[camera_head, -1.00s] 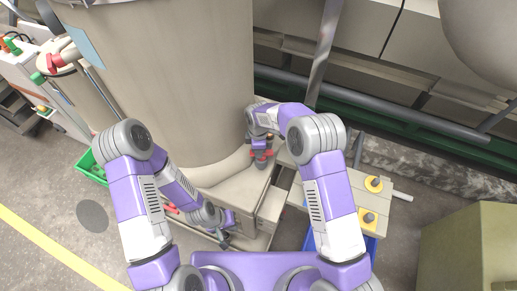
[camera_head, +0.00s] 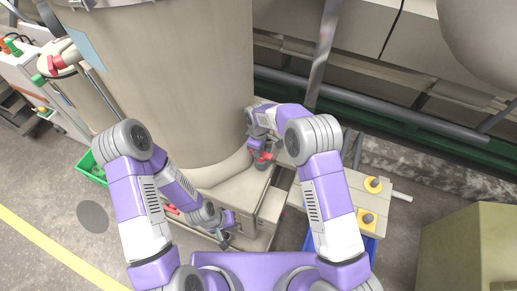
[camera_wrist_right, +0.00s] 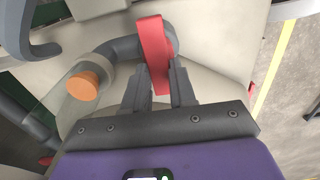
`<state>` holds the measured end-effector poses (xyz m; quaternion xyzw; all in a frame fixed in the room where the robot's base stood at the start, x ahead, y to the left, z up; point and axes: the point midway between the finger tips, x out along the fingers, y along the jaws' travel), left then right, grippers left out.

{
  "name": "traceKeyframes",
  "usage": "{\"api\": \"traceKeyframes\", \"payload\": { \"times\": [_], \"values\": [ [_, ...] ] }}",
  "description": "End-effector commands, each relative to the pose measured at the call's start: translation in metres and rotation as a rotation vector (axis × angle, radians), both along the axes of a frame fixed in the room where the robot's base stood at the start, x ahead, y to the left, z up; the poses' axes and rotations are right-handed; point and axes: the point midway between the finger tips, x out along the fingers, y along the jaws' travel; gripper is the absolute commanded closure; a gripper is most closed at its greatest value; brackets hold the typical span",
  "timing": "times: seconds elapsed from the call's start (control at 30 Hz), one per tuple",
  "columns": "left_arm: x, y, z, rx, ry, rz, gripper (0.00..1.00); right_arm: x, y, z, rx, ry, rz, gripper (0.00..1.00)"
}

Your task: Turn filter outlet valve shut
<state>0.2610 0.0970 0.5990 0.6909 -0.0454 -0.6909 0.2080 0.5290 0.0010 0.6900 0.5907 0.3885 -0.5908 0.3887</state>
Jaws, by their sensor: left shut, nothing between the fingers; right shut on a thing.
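The valve's red handle (camera_wrist_right: 155,55) stands in the right wrist view on a grey pipe (camera_wrist_right: 122,48) at the base of the big vessel. My right gripper (camera_wrist_right: 160,82) is shut on the red handle, with its dark fingers on either side of it. In the head view the red handle (camera_head: 264,156) shows small below my right gripper (camera_head: 258,142), beside the vessel's foot. My left gripper (camera_head: 226,238) is shut and empty, low in front of the plinth. The valve body is partly hidden by the handle and fingers.
The large beige vessel (camera_head: 180,90) fills the middle. An orange round cap (camera_wrist_right: 84,86) sits left of the handle in the wrist view. A small table with yellow pieces (camera_head: 338,196) stands to the right. A green crate (camera_head: 90,168) lies at left.

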Motion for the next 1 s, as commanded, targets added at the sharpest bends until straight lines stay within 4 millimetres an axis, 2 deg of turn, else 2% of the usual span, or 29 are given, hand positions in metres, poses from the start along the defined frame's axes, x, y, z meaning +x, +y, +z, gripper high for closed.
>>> {"api": "traceKeyframes", "payload": {
  "times": [0.2, 0.23, 0.4, 0.73, 1.0],
  "values": [
    [0.0, 0.0, 0.0, 0.0, 0.0, 0.0, 1.0, 0.0, 0.0, 0.0, 0.001, 0.001, -0.005, 1.0],
    [0.0, 0.0, 0.0, 0.0, 0.0, 0.0, 1.0, 0.0, 0.0, 0.0, 0.001, 0.001, -0.005, 0.73],
    [0.0, 0.0, 0.0, 0.0, 0.0, 0.0, 1.0, 0.0, 0.0, 0.0, 0.001, 0.0, -0.003, 0.49],
    [0.0, 0.0, 0.002, 0.0, 0.0, 0.0, 1.0, 0.0, 0.0, 0.005, 0.001, -0.002, -0.001, 0.49],
    [0.0, 0.0, 0.016, 0.0, 0.0, 0.0, 1.0, 0.001, 0.0, 0.05, 0.001, -0.002, -0.002, 0.49]
  ]
}}
